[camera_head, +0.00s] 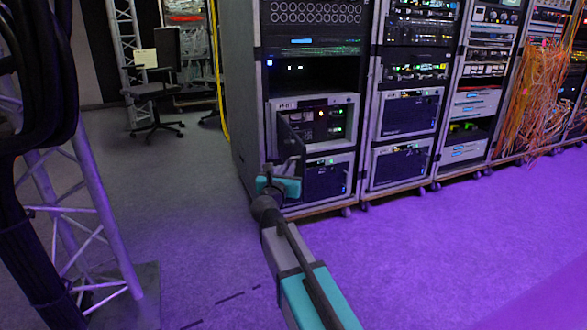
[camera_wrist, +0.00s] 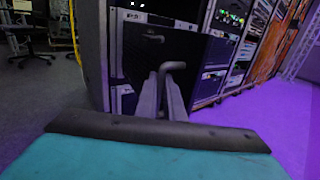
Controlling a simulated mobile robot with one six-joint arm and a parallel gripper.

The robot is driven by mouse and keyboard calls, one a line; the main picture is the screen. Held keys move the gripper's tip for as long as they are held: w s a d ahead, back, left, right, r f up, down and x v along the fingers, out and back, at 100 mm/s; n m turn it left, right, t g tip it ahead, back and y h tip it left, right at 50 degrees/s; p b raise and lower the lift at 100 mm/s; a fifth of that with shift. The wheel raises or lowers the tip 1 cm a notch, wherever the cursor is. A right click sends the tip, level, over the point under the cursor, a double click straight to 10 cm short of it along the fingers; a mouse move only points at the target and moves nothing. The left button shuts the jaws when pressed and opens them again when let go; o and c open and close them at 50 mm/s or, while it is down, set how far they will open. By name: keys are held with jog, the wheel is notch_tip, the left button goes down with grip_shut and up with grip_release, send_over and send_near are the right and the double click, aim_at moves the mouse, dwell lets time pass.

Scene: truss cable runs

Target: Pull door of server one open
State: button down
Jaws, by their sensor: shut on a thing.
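Server one (camera_head: 325,125) is a grey-framed unit with small lit lamps, low in the leftmost rack. Its dark door (camera_head: 291,138) stands out from the front at an angle, partly open, in the head view. In the wrist view the door (camera_wrist: 130,58) is a dark panel ahead of my gripper. A grey bent handle (camera_wrist: 180,66) sticks out from it between my fingers. My gripper (camera_wrist: 164,92) is shut on this handle. In the head view my gripper (camera_head: 270,172) is at the door's lower part, and the handle is hidden there.
A similar unit (camera_head: 325,180) sits below server one. More racks (camera_head: 405,120) stand in a row to the right, with orange cables (camera_head: 535,90) further along. A truss (camera_head: 90,220) stands at left and an office chair (camera_head: 152,90) behind. The purple floor (camera_head: 450,250) in front is clear.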

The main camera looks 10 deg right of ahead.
jog(key=shift+s, duration=0.25)
jog(key=c, duration=1.9)
grip_release()
jog(key=shift+r, duration=0.15)
jog(key=shift+o, duration=0.2)
jog(key=shift+a, duration=0.1)
jog(key=b+v, duration=0.1)
jog(key=v, duration=1.2)
jog(key=shift+s+a, duration=0.15)
jog(key=shift+s, duration=0.1)
jog(key=shift+s, duration=0.1)
